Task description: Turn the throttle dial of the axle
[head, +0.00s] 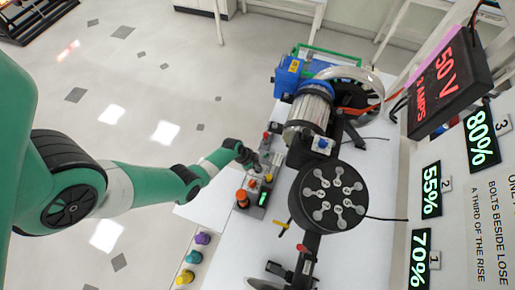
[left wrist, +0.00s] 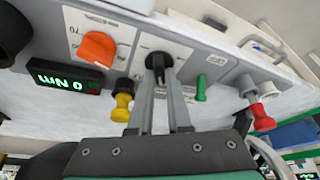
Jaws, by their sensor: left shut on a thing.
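The control panel (head: 256,187) of the axle lies on the white bench, left of the axle's motor (head: 314,106). In the left wrist view a black dial (left wrist: 158,60) sits on a light plate of this panel; I cannot read its label. My left gripper (left wrist: 160,76) is shut on the black dial, with one finger on each side. In the head view this gripper (head: 259,163) reaches the panel from the left, and the dial is hidden there. An orange dial (left wrist: 98,47) and a display (left wrist: 65,79) reading about 0 Nm are left of it. My right gripper is not in view.
Close to the fingers are a yellow knob (left wrist: 123,96), a green lever (left wrist: 201,88) and a red knob (left wrist: 260,108). The axle's black bolted disc (head: 328,197) and wheel (head: 345,78) stand to the right. Coloured knobs (head: 194,257) line the near left.

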